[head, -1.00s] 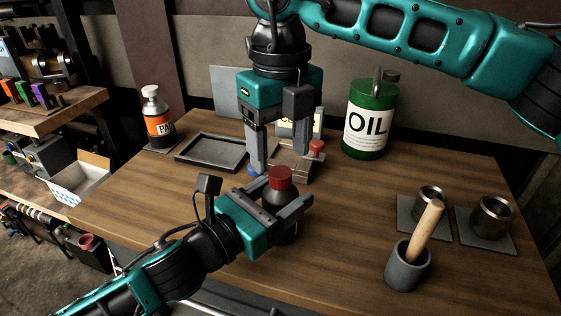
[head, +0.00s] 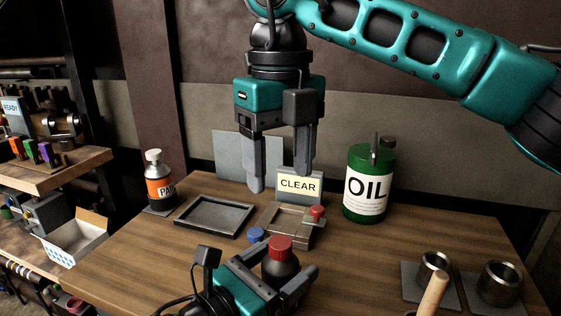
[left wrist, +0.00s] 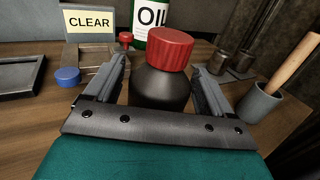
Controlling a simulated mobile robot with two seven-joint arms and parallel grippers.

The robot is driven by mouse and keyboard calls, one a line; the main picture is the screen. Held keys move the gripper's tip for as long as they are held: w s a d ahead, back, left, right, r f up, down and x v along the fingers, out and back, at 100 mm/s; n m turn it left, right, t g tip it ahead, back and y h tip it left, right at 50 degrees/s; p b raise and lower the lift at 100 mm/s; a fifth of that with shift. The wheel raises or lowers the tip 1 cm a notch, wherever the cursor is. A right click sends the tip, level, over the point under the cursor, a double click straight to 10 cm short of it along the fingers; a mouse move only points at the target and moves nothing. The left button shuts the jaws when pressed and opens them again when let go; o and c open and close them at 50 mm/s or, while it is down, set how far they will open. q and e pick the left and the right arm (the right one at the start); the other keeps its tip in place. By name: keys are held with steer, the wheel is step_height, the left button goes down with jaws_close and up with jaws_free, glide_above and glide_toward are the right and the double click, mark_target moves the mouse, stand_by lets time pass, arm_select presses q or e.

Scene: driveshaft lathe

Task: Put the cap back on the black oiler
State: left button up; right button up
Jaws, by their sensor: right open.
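The black oiler (head: 281,270) stands upright with a red cap (head: 280,243) on top. In the left wrist view the red cap (left wrist: 171,50) sits on the oiler's dark body (left wrist: 160,88), looking slightly tilted in that picture. In the head view my left gripper (head: 285,283) is at the lower edge, around the oiler. My right gripper (head: 281,181) is open and empty, pointing down, above and behind the oiler. A blue cap (head: 256,235) lies on the table left of the oiler.
Behind are an empty dark tray (head: 214,233), a fixture with a red knob (head: 317,211), a CLEAR sign (head: 299,185), the green oil can (head: 370,180) and an orange-labelled bottle (head: 158,184). Metal cups (head: 499,285) and a wooden-handled pot (head: 432,296) stand at right.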

arm_select(q)
steer(key=shift+o, duration=0.9)
steer(key=shift+s+a, duration=0.1)
steer(key=b+v, duration=0.1)
steer(key=v, duration=1)
steer(key=shift+f, duration=0.1)
steer(key=shift+v, duration=0.85)
